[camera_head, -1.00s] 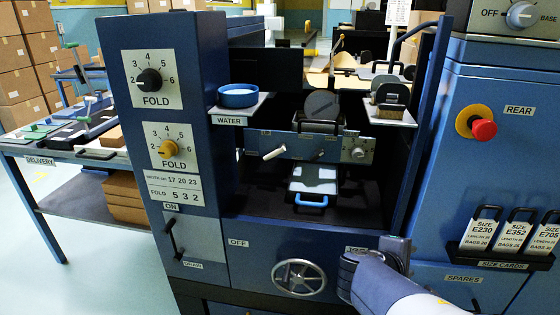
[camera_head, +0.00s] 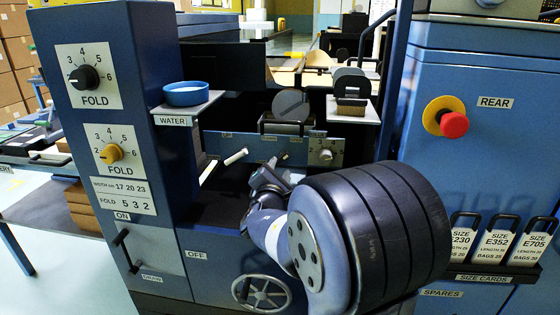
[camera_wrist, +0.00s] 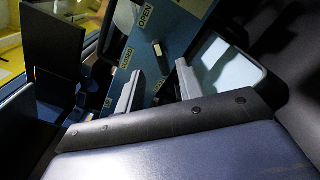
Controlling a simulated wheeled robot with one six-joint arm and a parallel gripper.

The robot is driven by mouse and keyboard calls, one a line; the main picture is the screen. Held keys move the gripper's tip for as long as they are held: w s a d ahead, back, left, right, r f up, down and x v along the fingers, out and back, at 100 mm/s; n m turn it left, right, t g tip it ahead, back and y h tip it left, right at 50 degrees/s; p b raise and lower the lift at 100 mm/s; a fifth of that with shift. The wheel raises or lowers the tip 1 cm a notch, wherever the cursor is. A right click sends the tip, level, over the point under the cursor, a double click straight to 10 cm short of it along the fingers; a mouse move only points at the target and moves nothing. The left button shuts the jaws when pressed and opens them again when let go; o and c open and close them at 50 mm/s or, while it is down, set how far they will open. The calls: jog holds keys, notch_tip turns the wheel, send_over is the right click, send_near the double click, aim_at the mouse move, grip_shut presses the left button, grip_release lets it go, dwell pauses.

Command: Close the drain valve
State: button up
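I take this as the drain valve; no drain name is readable there. My gripper (camera_wrist: 158,72) is open, its two grey fingers apart, one to each side of the lever in the picture. I cannot tell whether they touch it. In the head view my gripper (camera_head: 264,178) is in the machine's bay, below the blue panel (camera_head: 240,145); my arm hides part of the bay.
A knob (camera_head: 325,155) sits at the panel's right. A blue bowl (camera_head: 185,93) stands on the WATER shelf above. A handwheel (camera_head: 261,293) is below. A pale tray (camera_wrist: 228,66) lies beside the right finger.

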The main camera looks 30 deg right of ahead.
aim_at(283, 160)
jog(key=x, duration=0.6)
jog(key=shift+w+d, duration=0.25)
jog(key=shift+c, duration=0.4)
grip_shut()
